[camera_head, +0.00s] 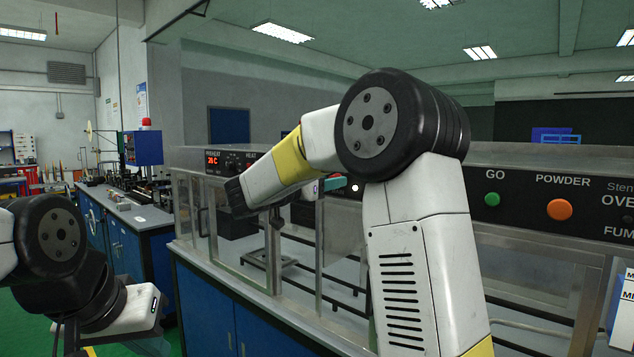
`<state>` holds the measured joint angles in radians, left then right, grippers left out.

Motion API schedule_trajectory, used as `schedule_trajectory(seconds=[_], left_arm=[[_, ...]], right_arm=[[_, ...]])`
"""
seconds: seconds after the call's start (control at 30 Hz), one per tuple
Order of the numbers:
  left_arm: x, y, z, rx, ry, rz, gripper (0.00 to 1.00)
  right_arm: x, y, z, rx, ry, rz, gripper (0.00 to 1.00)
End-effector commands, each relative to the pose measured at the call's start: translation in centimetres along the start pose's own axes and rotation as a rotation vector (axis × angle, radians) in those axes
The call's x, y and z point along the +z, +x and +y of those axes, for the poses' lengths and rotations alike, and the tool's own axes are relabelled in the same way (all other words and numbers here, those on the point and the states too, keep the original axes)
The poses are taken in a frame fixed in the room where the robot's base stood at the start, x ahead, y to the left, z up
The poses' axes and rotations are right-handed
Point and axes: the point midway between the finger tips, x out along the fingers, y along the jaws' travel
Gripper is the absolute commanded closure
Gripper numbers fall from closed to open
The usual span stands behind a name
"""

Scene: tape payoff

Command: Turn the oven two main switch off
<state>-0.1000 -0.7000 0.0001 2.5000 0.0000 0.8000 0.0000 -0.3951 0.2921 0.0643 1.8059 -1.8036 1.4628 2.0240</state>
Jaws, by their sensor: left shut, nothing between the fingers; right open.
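The oven's dark control panel (540,206) runs along the top of the long glass-fronted oven. I cannot make out which control is the oven two main switch; the panel's middle is hidden behind my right arm. My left gripper (150,345) is low at the bottom left, partly cut off by the picture's edge, shut and empty, away from the panel.
A green GO button (492,199) and an orange POWDER button (560,210) sit to the right. Glass doors with metal frames (203,205) stand below. A blue cabinet bench (125,250) is behind at left.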

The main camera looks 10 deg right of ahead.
Motion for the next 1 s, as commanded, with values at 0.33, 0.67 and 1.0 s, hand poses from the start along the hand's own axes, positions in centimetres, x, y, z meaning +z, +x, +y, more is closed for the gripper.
schedule_trajectory(seconds=[0.33,0.67,1.0], left_arm=[[0.00,0.00,0.00,0.000,0.000,0.000,1.00],[0.00,0.00,0.00,0.000,0.000,0.000,1.00],[0.00,0.00,0.00,0.000,0.000,0.000,1.00]], right_arm=[[0.00,0.81,-0.01,-0.001,-0.001,0.000,0.51],[0.01,0.79,0.00,-0.001,-0.001,0.000,1.00],[0.01,0.79,-0.03,-0.001,-0.056,0.000,1.00]])
